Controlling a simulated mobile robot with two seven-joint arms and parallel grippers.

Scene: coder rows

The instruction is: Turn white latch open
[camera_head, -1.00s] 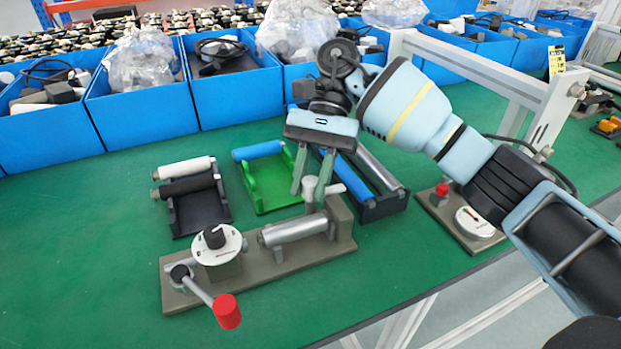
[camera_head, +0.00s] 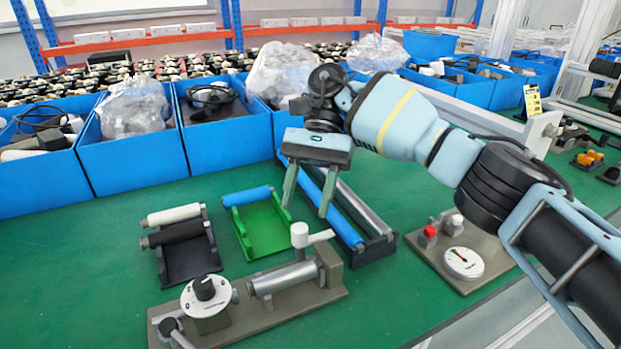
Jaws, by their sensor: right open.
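The white latch (camera_head: 300,236) is a small white knob with a side lever, on the right end of the grey coder device (camera_head: 249,312). The device also carries a metal roller (camera_head: 285,278) and a white dial with a black knob (camera_head: 206,296). My right gripper (camera_head: 306,212) is open, its two fingers pointing down. In the picture its fingertips lie just above the latch, apart from it, with nothing between them. My left gripper is not in view.
A black tray (camera_head: 187,262) with a white and a black roller, a green tray (camera_head: 265,237) with a blue roller, and a dark tray (camera_head: 376,247) stand behind the device. A gauge box (camera_head: 463,262) is at right. Blue bins (camera_head: 131,150) line the back.

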